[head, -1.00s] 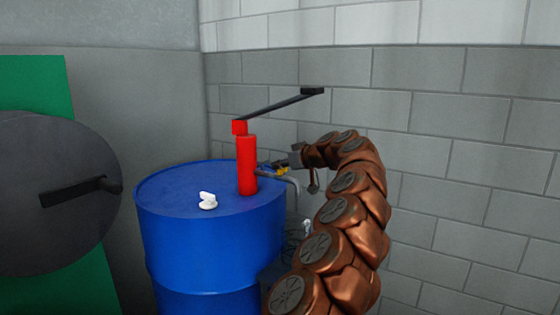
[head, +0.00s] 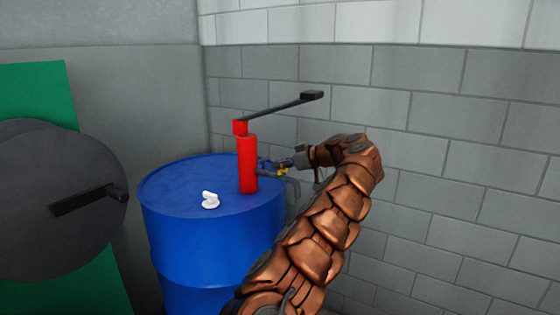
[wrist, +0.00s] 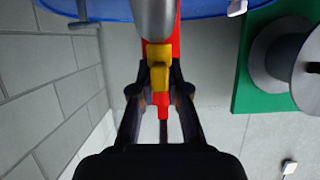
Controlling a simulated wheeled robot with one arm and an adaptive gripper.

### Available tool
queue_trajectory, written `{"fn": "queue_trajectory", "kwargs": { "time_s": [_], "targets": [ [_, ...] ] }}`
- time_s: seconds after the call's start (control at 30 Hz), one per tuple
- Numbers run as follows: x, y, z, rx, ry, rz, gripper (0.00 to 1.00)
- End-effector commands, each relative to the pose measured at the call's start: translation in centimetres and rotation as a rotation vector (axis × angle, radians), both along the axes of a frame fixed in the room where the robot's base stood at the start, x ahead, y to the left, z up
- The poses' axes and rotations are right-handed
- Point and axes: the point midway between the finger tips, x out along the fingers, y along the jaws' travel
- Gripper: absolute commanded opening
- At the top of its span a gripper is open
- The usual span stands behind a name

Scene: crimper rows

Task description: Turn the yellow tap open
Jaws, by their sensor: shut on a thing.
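The yellow tap (wrist: 159,68) is on the grey spout pipe (wrist: 153,18) of the red hand pump (head: 247,165) on the blue drum. In the wrist view its yellow handle lies between the dark fingertips of my gripper (wrist: 158,92), which is shut on it. In the head view my gripper (head: 286,163) is just right of the red pump. There the yellow tap (head: 283,172) shows only as small patches, partly hidden by the gripper.
The blue drum (head: 215,240) stands near the corner with a white cap (head: 210,200) on top. The pump's black crank (head: 280,105) reaches up right above my gripper. A grey wheel with a handle (head: 60,225) on a green panel (head: 35,85) is at left. A block wall (head: 440,170) is behind.

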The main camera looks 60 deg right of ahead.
Motion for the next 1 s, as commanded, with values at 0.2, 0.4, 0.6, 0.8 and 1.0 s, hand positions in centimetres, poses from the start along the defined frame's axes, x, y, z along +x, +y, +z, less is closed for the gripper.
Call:
{"fn": "queue_trajectory", "kwargs": {
  "time_s": [0.2,0.4,0.6,0.8,1.0],
  "targets": [
    [0.11,0.03,0.29,-0.002,-0.004,0.015,0.0],
    [0.16,0.08,0.26,-0.003,-0.005,0.019,0.0],
    [0.17,0.09,0.26,-0.003,-0.005,0.019,0.0],
    [0.12,0.05,0.21,-0.002,-0.004,0.018,0.29],
    [0.03,0.0,0.12,-0.001,-0.002,0.017,0.4]
  ]
}}
